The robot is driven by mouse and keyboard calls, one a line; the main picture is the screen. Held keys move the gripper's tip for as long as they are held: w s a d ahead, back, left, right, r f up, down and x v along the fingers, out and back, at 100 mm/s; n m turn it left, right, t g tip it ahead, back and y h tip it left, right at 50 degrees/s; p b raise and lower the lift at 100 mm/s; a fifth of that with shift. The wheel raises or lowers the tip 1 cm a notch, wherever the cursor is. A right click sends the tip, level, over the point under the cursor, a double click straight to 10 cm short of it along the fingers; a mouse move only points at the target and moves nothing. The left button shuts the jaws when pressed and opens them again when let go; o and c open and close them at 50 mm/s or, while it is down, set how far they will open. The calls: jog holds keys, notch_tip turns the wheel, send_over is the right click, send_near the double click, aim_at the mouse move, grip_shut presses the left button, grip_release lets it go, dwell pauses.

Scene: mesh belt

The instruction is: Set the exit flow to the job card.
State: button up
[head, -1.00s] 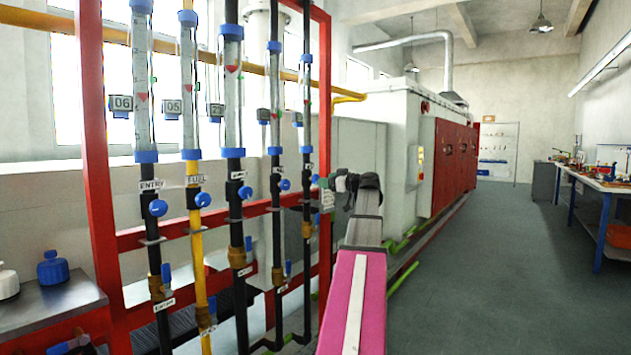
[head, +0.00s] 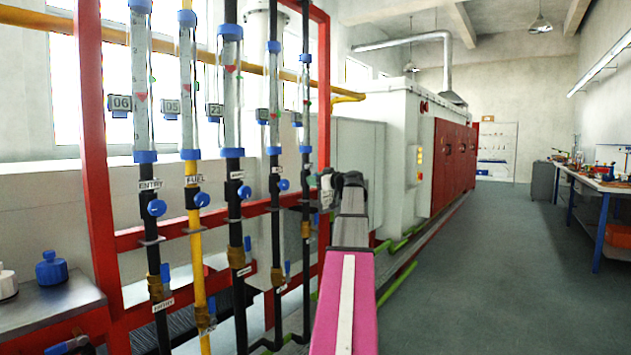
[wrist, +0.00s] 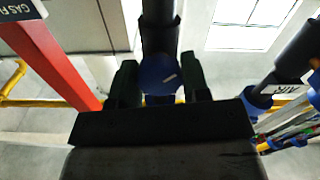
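Several glass flow tubes with blue valve knobs stand in a red frame in the head view. The left ones are labelled ENTRY, with a blue knob (head: 157,208), and FUEL, with a blue knob (head: 202,200). Labels further right are too small to read, so I cannot tell which tube is the exit. My gripper (head: 325,186) is at the rightmost tube's blue knob (head: 312,180). In the wrist view my gripper (wrist: 160,88) has its dark fingers apart, one each side of a round blue knob (wrist: 158,75) below a dark pipe. Contact cannot be made out.
The red frame post (head: 324,100) stands close to my gripper, and shows at left in the wrist view (wrist: 50,55). Another pipe labelled AIR (wrist: 285,88) is at right there. A white and red furnace (head: 400,150) stands behind. The aisle floor (head: 480,260) is clear.

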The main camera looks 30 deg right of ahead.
jog(key=shift+m, duration=0.3)
jog(key=m, duration=1.1)
jog(key=shift+d, duration=0.1)
jog(key=shift+m, duration=0.5)
jog(key=o, duration=0.9)
jog(key=shift+o, duration=0.2)
